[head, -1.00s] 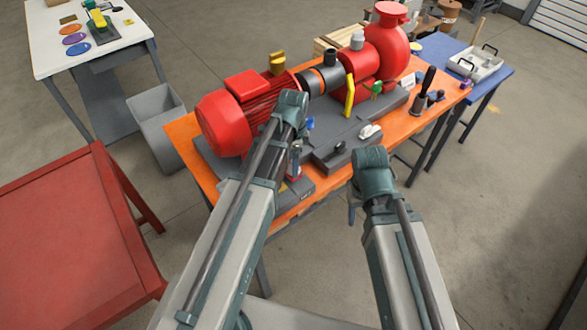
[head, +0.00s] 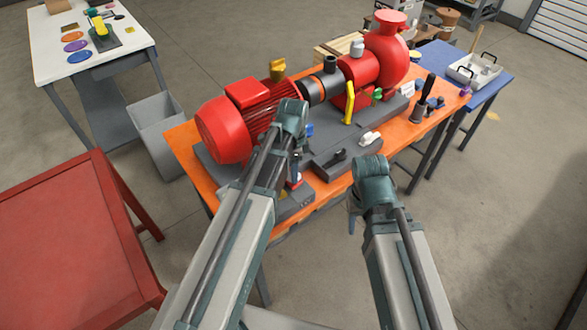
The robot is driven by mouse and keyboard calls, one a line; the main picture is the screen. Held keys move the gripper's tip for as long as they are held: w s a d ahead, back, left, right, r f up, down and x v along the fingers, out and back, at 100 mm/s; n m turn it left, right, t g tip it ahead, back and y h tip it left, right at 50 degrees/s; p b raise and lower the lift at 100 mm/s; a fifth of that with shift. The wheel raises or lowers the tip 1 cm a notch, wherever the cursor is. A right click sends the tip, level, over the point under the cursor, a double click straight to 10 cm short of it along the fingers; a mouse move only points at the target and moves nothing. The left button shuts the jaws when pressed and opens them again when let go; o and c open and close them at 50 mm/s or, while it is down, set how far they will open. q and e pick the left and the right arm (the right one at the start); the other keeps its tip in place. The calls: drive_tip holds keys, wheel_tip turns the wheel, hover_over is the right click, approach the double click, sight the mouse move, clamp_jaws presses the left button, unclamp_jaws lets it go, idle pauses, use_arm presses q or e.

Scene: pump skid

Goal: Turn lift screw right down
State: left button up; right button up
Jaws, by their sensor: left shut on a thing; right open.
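The red motor (head: 222,130) sits on the grey skid base (head: 335,150) on the orange bench. My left gripper (head: 297,168) reaches down at the near side of the motor. It is shut on a small part there, which seems to be the right lift screw; my wrist and fingers hide it almost fully, so its height cannot be told. A small blue part (head: 309,130) shows just right of my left wrist. My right gripper (head: 353,207) is open and empty, in front of the bench's near edge, apart from the skid.
The red pump (head: 388,65), a yellow handle (head: 349,103) and a dark upright tool (head: 422,95) stand to the right along the orange bench (head: 405,128). A red table (head: 70,235) is at the left, a grey bin (head: 160,135) behind it. Floor is clear at the right.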

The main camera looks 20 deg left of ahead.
use_arm(q)
drive_tip(key=shift+n, duration=0.3)
drive_tip(key=n, duration=0.5)
drive_tip(key=shift+n, duration=0.4)
drive_tip(key=n, duration=1.1)
drive_tip(key=shift+n, duration=0.4)
drive_tip(key=n, duration=0.5)
drive_tip(key=shift+n, duration=0.3)
drive_tip(key=o, duration=1.4)
drive_tip(key=shift+c, duration=0.2)
